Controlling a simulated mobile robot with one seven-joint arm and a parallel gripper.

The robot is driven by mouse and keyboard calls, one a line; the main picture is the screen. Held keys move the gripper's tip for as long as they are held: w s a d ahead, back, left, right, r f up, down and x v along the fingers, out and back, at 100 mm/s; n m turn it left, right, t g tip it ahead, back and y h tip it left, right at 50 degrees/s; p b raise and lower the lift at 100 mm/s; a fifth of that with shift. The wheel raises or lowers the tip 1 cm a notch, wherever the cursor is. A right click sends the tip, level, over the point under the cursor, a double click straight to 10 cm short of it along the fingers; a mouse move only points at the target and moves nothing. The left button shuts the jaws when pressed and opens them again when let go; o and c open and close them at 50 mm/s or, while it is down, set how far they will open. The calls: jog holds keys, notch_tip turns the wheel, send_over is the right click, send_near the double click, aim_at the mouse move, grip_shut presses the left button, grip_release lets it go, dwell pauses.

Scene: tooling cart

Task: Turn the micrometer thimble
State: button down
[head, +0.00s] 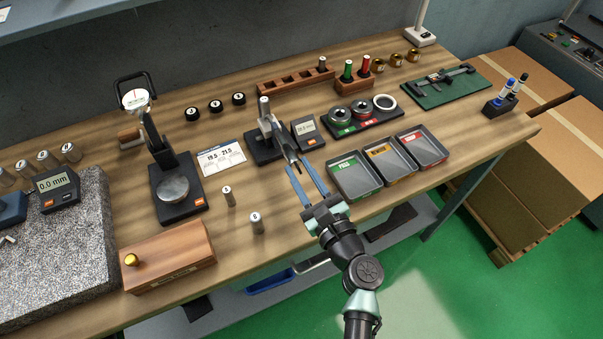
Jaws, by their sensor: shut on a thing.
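The micrometer (267,122) is held in a small stand with a dark base (260,152) near the middle of the bench. Its thimble (287,147) points toward the front of the bench, slightly to the right. My gripper (295,163) reaches in from the front, with its two long blue-grey fingers on either side of the thimble's near end. It is shut on the thimble, and the fingertips partly hide that end. A small digital display (305,129) stands just right of the micrometer; its digits are too small to read.
Three labelled trays (354,174) lie close to the right of my gripper. A dial gauge stand (177,186) and a paper card (221,157) are to the left. Two small cylinders (257,222) stand near the front edge, left of my fingers. A wooden box (170,257) is at the front left.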

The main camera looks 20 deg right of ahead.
jog(key=n+b, duration=0.2)
jog(key=n, duration=0.1)
jog(key=shift+a+f+n+b, duration=0.1)
jog(key=shift+f+n+b, duration=0.2)
jog(key=shift+b, duration=0.05)
jog(key=n+b, duration=0.3)
jog(key=n, duration=0.1)
jog(key=shift+n+b, duration=0.3)
jog(key=shift+b, duration=0.05)
jog(key=n+b, duration=0.3)
jog(key=n, duration=0.1)
jog(key=shift+n+b, duration=1.1)
jog(key=shift+n, duration=0.3)
jog(key=shift+r, duration=0.1)
jog(key=c, duration=1)
grip_release()
jog(key=shift+s, duration=0.1)
